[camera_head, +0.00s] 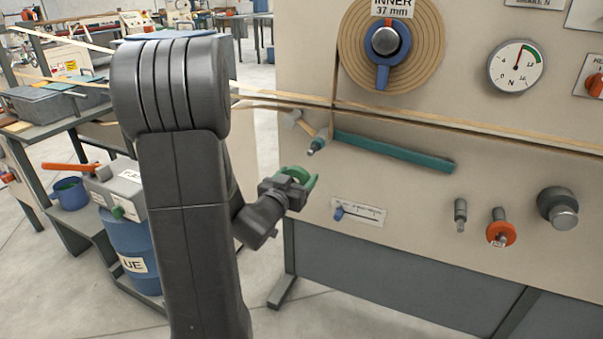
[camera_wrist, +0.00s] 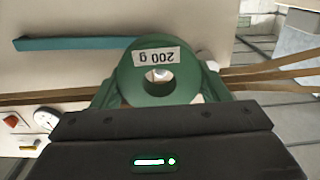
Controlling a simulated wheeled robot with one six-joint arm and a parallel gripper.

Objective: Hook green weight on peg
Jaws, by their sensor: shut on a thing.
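The green weight (camera_wrist: 157,88) is a round disc with a centre hole and a label reading 200 g, upside down in the wrist view. My gripper (camera_wrist: 155,95) is shut on it, with a green finger on each side. In the head view the weight (camera_head: 293,173) is partly hidden by my gripper (camera_head: 300,184), which is in front of the beige panel. A bare grey peg (camera_head: 460,212) sticks out of the panel to the right, apart from the weight. Another peg beside it carries an orange disc (camera_head: 501,233). A small pale shape shows through the weight's hole; I cannot tell what it is.
A teal bar (camera_head: 395,151) runs along the panel (camera_head: 420,190). A lever with a teal tip (camera_head: 317,145) sticks out near its left end. A blue slider (camera_head: 340,213) and a grey knob (camera_head: 558,208) are also on the panel. A tan strip crosses above.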

